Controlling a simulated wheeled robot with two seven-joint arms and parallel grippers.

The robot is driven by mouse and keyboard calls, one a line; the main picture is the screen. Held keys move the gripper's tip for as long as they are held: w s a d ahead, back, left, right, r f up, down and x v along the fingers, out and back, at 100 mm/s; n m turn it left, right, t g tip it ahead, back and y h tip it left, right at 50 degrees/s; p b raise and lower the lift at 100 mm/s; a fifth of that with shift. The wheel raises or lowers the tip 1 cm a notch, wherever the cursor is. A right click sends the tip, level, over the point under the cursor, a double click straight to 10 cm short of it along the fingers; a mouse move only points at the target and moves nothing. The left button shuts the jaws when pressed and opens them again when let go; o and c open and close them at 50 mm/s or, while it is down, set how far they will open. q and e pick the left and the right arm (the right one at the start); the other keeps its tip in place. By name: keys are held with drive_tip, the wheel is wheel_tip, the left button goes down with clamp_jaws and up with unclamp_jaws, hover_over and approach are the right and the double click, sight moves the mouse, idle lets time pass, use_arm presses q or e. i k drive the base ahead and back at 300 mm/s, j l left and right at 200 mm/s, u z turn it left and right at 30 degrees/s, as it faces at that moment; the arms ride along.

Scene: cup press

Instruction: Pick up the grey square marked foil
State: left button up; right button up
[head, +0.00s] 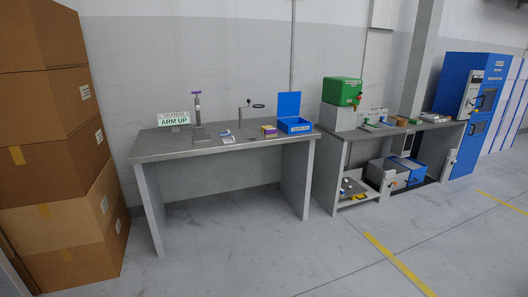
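No square with a readable "foil" mark can be made out at this distance. Several small items lie on the grey table (250,146). A small flat pale and blue piece (227,138) lies near its middle, too small to identify. Small purple and yellow items (269,131) lie to its right. A blue open-lidded box (295,124) stands at the table's right end. A press-like stand with a purple top (198,117) stands at the left, near a sign reading "ARM UP" (174,118). Neither of my grippers is in view.
Stacked cardboard boxes (55,140) stand at the left. A second bench (345,135) with a green box (342,91) stands right of the table. A blue cabinet (460,80) is at the far right. The grey floor (260,250) in front is clear.

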sight(229, 140)
drive_tip(key=i+u, duration=0.1)
drive_tip(key=i, duration=0.9)
drive_tip(key=i+l, duration=0.2)
drive_tip(key=i, duration=0.8)
drive_tip(key=i+j+u, duration=0.05)
